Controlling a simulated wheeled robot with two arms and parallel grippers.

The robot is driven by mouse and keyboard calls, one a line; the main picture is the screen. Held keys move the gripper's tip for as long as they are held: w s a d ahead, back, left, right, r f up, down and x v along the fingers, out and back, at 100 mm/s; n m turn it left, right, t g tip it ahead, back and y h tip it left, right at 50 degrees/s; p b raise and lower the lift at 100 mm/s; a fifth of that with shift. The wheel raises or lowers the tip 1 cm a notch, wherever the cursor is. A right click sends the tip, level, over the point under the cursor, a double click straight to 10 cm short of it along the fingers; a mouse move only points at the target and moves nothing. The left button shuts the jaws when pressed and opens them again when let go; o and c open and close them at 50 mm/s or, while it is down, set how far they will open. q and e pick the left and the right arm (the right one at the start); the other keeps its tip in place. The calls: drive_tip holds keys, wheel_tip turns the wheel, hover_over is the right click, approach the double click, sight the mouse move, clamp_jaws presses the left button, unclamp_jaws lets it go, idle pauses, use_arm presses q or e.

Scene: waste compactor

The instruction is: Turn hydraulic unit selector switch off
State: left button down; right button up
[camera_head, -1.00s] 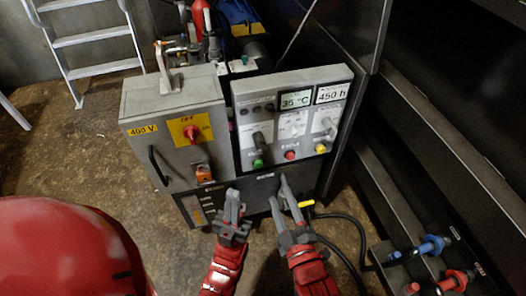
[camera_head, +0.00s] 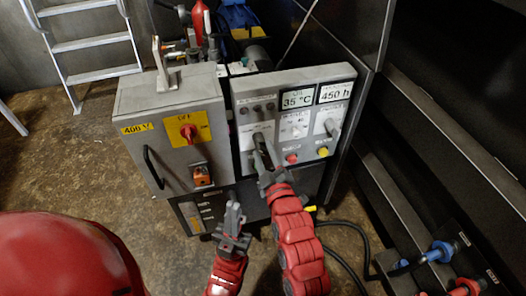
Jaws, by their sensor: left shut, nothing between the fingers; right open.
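The control panel (camera_head: 297,104) stands upright at centre with displays reading 35 °C and 450 h. A dark selector switch at its left is now mostly hidden behind my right gripper (camera_head: 263,155). That gripper is open, with its fingers reaching up to the panel at this switch; whether they touch it cannot be told. Another selector switch (camera_head: 330,128) is at the panel's right, and a small white knob (camera_head: 296,131) is in the middle. The panel labels are too small to read. My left gripper (camera_head: 233,217) is shut and empty, below and left of the right one.
A grey cabinet (camera_head: 170,104) left of the panel carries a red rotary switch (camera_head: 188,132) on a yellow plate and an orange switch (camera_head: 201,174). Red (camera_head: 292,158) and yellow (camera_head: 323,152) buttons sit low on the panel. A black hose (camera_head: 350,228) and couplings (camera_head: 436,252) lie at right.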

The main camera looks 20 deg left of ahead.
drive_tip(key=shift+w+a, duration=0.4)
drive_tip(key=shift+w, duration=0.15)
clamp_jaws()
